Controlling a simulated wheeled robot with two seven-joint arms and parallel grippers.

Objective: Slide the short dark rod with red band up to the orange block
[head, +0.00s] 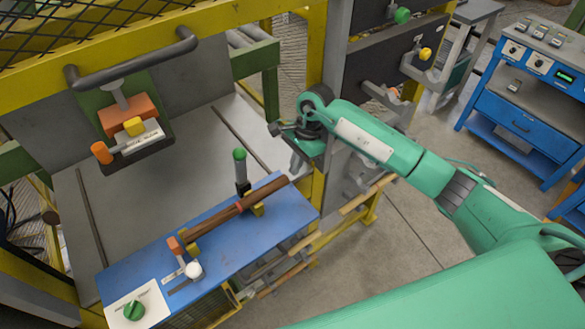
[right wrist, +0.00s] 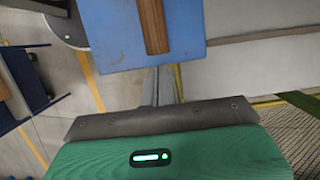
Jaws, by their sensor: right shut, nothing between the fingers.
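The short dark rod with red band (head: 216,217) lies slanting on a blue table (head: 222,252), resting on two yellow supports. Its red band is near the middle. The orange block (head: 174,243) stands by the rod's left end; I cannot tell whether they touch. My right gripper (head: 297,163) is shut and empty, above and beyond the rod's right end, apart from it. In the right wrist view the rod's end (right wrist: 154,30) shows ahead of the shut fingers (right wrist: 163,85). My left gripper is not in view.
A green-topped post (head: 240,166) stands behind the rod. A white round piece (head: 193,270) is near the orange block. A white panel with a green knob (head: 133,310) is at the table's left. A yellow frame post (head: 317,45) rises near my right gripper.

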